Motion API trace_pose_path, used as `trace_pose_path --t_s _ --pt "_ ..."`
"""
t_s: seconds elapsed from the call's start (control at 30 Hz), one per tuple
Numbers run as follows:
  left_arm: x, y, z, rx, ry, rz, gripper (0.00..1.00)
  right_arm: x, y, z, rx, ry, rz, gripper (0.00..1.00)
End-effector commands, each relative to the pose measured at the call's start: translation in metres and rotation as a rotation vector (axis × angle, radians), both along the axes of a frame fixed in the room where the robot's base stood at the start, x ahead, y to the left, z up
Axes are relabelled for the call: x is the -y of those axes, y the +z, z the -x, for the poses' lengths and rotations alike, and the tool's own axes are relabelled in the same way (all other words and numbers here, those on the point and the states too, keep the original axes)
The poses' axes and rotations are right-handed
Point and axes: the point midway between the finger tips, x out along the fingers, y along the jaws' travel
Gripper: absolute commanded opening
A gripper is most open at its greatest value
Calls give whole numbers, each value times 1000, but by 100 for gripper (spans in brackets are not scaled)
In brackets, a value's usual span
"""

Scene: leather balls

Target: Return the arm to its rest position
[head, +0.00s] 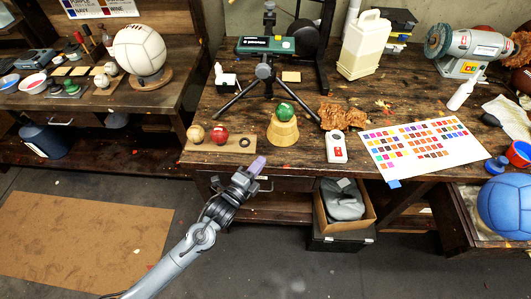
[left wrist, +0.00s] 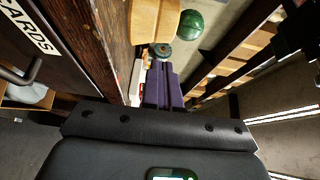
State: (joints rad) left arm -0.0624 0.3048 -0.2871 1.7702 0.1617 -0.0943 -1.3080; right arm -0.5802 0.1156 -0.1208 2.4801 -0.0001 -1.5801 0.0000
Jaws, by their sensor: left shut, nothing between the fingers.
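My left arm comes in from the bottom of the head view. Its gripper (head: 257,165) has purple fingers, is shut and empty, and is just in front of the workbench's front edge. In the left wrist view the purple fingers (left wrist: 164,88) lie together with nothing between them. A green ball (head: 286,110) sits on a round wooden stand (head: 283,132) above and to the right of the gripper. The green ball (left wrist: 189,25) also shows beyond the fingers in the left wrist view. My right gripper is not in view.
A wooden board (head: 218,143) holds a tan ball (head: 195,133) and a red ball (head: 219,135) near the bench edge. A drawer (head: 283,183) is under the bench top. A cardboard box (head: 345,204) stands below, to the right. The floor (head: 250,265) around my arm is clear.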

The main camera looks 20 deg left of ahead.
Motion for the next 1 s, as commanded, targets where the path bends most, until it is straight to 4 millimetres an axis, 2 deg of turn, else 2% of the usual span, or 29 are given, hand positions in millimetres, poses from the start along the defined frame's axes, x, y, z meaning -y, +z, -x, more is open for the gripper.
trace_pose_path --t_s 0.23,0.33,0.4,0.47,0.57,0.8,1.0 --pt "-3 -3 17 -6 1 -1 0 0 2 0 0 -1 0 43" --pt "-1 -17 27 -31 1 4 0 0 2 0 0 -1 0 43" --pt "0 -32 38 -63 6 14 0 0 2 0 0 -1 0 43" --pt "2 -43 53 -88 12 33 0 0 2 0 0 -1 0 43" --pt "8 -47 81 -132 22 80 0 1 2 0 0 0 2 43" --pt "12 -61 158 -536 160 429 0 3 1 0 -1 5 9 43" --pt "7 -57 221 -871 411 760 0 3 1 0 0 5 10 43"
